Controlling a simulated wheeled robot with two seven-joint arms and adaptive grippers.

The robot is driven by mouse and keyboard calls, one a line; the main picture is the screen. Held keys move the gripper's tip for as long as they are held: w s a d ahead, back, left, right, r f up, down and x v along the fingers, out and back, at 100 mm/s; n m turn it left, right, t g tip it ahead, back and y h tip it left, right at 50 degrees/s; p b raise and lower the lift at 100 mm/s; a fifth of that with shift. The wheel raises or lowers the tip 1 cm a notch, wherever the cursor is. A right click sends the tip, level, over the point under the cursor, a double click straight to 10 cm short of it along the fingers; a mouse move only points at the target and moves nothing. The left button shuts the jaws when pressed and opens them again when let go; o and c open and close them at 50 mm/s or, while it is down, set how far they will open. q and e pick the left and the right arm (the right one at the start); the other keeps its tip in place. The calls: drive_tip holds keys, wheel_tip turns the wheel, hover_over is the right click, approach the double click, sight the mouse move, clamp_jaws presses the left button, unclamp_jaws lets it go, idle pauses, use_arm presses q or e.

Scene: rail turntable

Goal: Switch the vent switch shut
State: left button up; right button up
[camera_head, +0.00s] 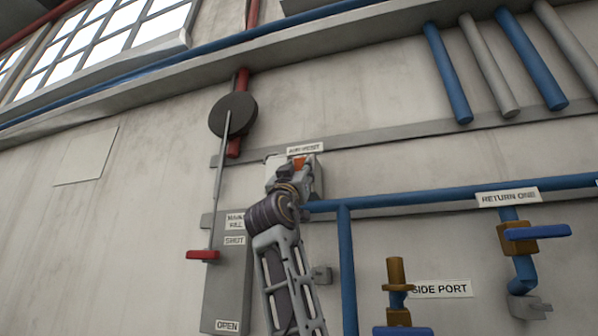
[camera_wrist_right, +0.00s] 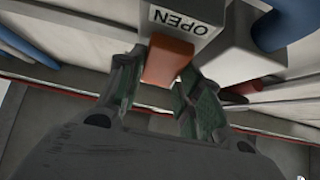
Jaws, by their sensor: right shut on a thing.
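The vent switch is a grey box (camera_head: 313,178) on the wall with an orange lever (camera_head: 299,163); the small label above it is too blurred to read surely. In the right wrist view the orange lever (camera_wrist_right: 167,58) sits between the two green-padded fingers of my right gripper (camera_wrist_right: 158,82), which is shut on it. An upside-down OPEN label (camera_wrist_right: 180,20) is on the grey block beside the lever. In the head view my right gripper (camera_head: 288,172) reaches up from below and partly hides the box. My left gripper is not in view.
Left of my arm is a grey panel (camera_head: 226,285) marked SHUT and OPEN, with a long rod and red handle (camera_head: 203,255). A blue pipe (camera_head: 400,200) runs right from the box. Valves (camera_head: 398,290) stand at lower right.

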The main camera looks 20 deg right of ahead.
drive_tip(key=shift+r, duration=0.1)
drive_tip(key=shift+s+r+g+y, duration=0.15)
drive_tip(key=shift+r+g+y, duration=0.2)
drive_tip(key=shift+g+y, duration=0.4)
drive_tip(key=shift+r+g+y, duration=0.2)
drive_tip(key=shift+g+y, duration=0.05)
drive_tip(key=shift+g, duration=0.9)
drive_tip(key=o, duration=1)
drive_tip(key=shift+v, duration=5.95)
